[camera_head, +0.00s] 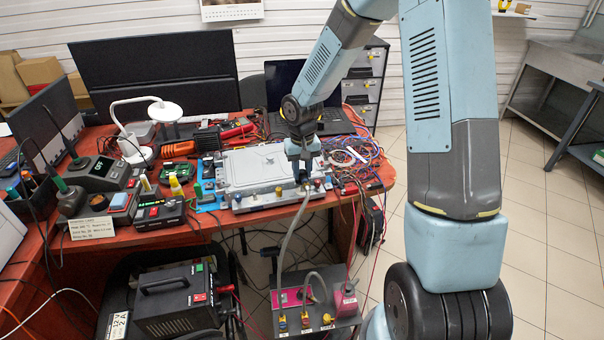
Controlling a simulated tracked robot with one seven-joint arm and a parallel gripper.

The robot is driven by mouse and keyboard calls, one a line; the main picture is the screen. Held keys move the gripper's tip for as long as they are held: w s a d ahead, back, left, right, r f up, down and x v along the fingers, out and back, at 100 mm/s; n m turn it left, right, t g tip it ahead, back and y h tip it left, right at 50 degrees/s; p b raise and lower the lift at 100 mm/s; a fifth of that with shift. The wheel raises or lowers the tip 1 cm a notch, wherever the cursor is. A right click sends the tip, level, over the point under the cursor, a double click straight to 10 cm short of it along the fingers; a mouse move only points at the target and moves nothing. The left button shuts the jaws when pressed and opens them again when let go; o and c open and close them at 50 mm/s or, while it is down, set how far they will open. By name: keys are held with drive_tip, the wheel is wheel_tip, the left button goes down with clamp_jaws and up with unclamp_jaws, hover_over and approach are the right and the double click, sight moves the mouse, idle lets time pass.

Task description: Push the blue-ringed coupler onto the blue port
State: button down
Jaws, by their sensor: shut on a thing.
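My gripper (302,176) reaches down to the front right edge of a flat grey cold plate unit (260,167) on the red-brown bench. It is shut on the dark coupler end of a grey hose (290,235). The hose hangs from the gripper over the bench edge. The coupler's ring colour is too small and covered to tell. I cannot tell whether the held coupler touches a port or is seated.
Below the bench, a grey box (340,322) with a pink panel holds more hose fittings. A black power supply (180,300) stands at lower left. Tools and instruments crowd the bench's left side. Loose red and blue wires (355,152) lie right of the unit.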

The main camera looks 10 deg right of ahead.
drive_tip(key=shift+r, duration=1.35)
